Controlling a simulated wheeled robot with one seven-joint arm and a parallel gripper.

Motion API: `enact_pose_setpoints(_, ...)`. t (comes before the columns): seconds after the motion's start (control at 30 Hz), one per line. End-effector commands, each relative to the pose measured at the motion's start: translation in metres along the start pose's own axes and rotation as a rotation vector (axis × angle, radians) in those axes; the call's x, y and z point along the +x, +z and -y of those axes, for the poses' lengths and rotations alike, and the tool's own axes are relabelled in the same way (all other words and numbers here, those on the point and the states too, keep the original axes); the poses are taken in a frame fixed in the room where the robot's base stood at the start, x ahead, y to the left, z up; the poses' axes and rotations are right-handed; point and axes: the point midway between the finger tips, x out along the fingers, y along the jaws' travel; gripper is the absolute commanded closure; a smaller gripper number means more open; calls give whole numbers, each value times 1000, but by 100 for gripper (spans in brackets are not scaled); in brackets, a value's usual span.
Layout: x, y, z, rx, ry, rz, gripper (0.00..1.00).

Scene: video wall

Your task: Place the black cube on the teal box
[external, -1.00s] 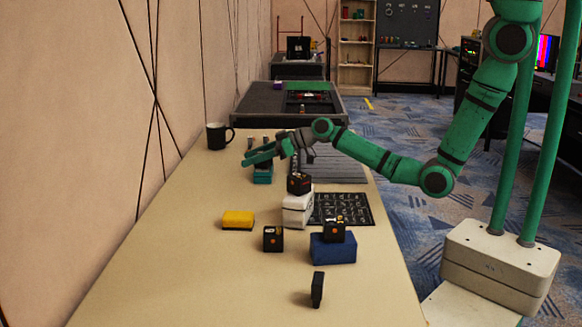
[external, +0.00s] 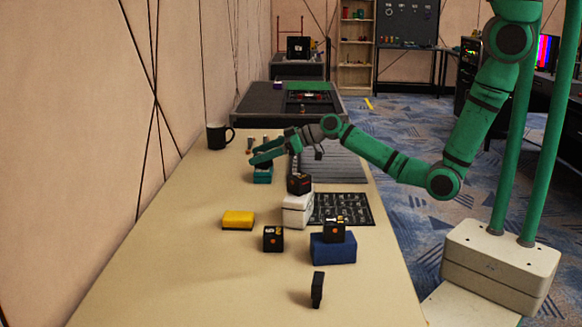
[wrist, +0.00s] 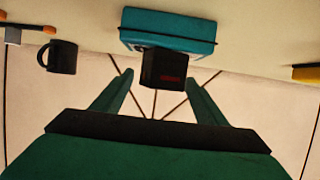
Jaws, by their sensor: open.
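The teal box (external: 262,177) stands on the table below my gripper (external: 252,158) in the external view. The wrist view is upside down and shows the teal box (wrist: 168,22) with a black cube (wrist: 163,68) against its upper face, so the cube appears to rest on it. My gripper (wrist: 159,77) is open there, its fingers apart on either side of the cube with a visible gap. In the external view the fingers hide most of that cube. Other black cubes sit on a white box (external: 299,184), on a blue box (external: 345,251) and on the table (external: 273,239).
A black mug (external: 219,136) stands at the table's left edge near the wall. A yellow box (external: 238,220) and a dark upright block (external: 317,289) are on the near table (external: 190,285). A dark patterned panel (external: 345,209) lies at right. The near left table is clear.

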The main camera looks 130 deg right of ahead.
Motion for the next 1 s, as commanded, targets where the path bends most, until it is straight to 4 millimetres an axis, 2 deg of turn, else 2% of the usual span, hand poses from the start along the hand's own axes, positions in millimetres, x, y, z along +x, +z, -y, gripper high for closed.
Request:
enact_pose_setpoints(0.2, -46, 1, 0, 1, 0, 1, 33)
enact_pose_setpoints(0.43, -80, 0, 0, 1, 1, 0, 33)
enact_pose_setpoints(0.63, -91, 0, 0, 1, 0, 1, 33)
enact_pose_setpoints(1.0, -91, 0, 0, 1, 0, 1, 33)
